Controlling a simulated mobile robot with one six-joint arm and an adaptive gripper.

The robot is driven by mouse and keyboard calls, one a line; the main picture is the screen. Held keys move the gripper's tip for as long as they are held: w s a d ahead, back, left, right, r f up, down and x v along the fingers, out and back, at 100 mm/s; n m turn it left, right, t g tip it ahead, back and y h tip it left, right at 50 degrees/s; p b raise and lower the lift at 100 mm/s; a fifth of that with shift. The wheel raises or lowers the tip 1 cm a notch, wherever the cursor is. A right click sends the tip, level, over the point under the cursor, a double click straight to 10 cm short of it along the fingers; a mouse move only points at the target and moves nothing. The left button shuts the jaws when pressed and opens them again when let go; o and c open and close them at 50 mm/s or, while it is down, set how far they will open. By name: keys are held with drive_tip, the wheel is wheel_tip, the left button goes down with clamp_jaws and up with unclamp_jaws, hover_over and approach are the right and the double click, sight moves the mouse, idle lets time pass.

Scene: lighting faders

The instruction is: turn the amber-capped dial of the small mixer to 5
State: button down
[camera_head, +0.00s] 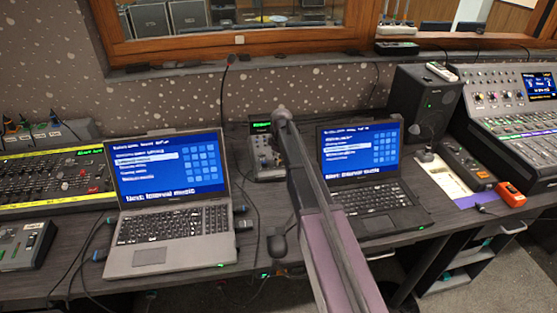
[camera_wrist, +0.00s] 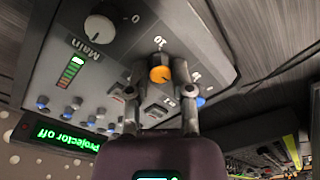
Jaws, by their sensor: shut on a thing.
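The small mixer (camera_wrist: 75,60) fills much of the wrist view; its face appears upside down. The amber-capped dial (camera_wrist: 160,74) sits near its right end, with a 10 printed beyond it and a 0 to its right. My gripper (camera_wrist: 160,90) reaches up from the bottom, one finger on each side of the dial, and is shut on it. The dial's pointer is too small to read. In the head view the small mixer (camera_head: 265,158) stands between two laptops, partly hidden by my arm. The dial cannot be made out there.
A larger white knob marked Main (camera_wrist: 100,29) and blue-capped knobs are on the same panel. A green display (camera_wrist: 56,137) reads "Projector off". The left laptop (camera_head: 165,190) and right laptop (camera_head: 365,170) flank the mixer. A black mouse (camera_head: 277,245) lies in front.

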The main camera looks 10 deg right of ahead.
drive_tip(key=m, duration=0.4)
drive_tip(key=shift+s+m, duration=0.1)
drive_tip(key=shift+m, duration=0.2)
drive_tip(key=m, duration=0.4)
drive_tip(key=shift+m, duration=0.3)
drive_tip(key=m, duration=0.4)
drive_tip(key=shift+s+t, duration=0.1)
drive_tip(key=shift+t, duration=0.2)
drive_tip(key=m, duration=0.5)
drive_tip(key=shift+d, duration=0.1)
drive_tip(key=shift+m, duration=0.3)
drive_tip(key=c, duration=0.5)
unclamp_jaws()
drive_tip(key=shift+n, duration=0.4)
